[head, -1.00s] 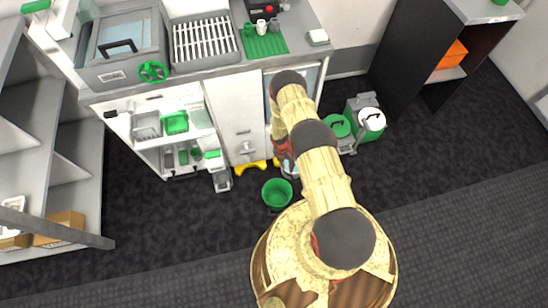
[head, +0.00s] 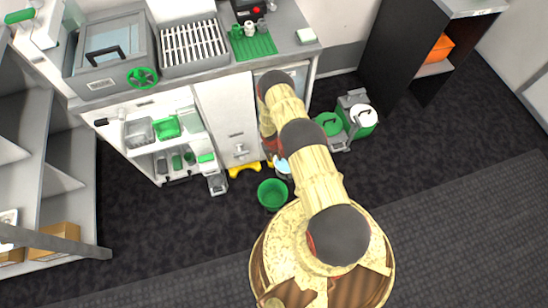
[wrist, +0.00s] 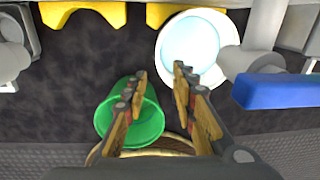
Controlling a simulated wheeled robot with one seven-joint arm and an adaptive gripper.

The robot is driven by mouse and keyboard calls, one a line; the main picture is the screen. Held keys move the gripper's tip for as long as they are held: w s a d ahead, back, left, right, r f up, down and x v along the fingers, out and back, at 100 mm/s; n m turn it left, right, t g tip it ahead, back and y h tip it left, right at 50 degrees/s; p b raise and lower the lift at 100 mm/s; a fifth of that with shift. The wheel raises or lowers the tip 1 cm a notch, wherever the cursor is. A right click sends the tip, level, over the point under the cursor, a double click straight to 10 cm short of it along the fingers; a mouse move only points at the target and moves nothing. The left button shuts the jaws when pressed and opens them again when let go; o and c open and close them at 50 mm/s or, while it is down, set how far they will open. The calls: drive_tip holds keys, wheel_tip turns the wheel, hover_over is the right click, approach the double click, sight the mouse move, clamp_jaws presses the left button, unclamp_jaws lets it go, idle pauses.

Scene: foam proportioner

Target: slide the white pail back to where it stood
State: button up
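The white pail (wrist: 190,42) stands on the dark floor in the upper middle of the wrist view, its pale blue inside facing up. In the head view a bit of the white pail (head: 283,167) shows beside my arm, which hides the rest. My gripper (wrist: 160,78) is open and empty in the wrist view. Its fingertips are below the pail in the picture, with the right one close to the pail's lower edge; I cannot tell whether they touch. My gripper is mostly hidden behind my arm in the head view.
A green bucket (head: 272,194) stands near the pail; it also shows behind the left finger in the wrist view (wrist: 150,122). A blue bar (wrist: 275,91) and white pipework lie right of the pail. Yellow feet (head: 244,169) stick out below the cabinet. Floor at the left is clear.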

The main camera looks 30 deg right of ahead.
drive_tip(key=f+b, duration=0.1)
drive_tip(key=f, duration=0.3)
drive_tip(key=f+b, duration=0.2)
drive_tip(key=f, duration=0.2)
drive_tip(key=d+f+b, duration=0.1)
drive_tip(key=f, duration=0.3)
drive_tip(key=shift+s+d, duration=0.1)
drive_tip(key=shift+r, duration=0.1)
drive_tip(key=shift+c, duration=1.2)
drive_tip(key=c, duration=0.4)
drive_tip(key=shift+s, duration=0.1)
clamp_jaws()
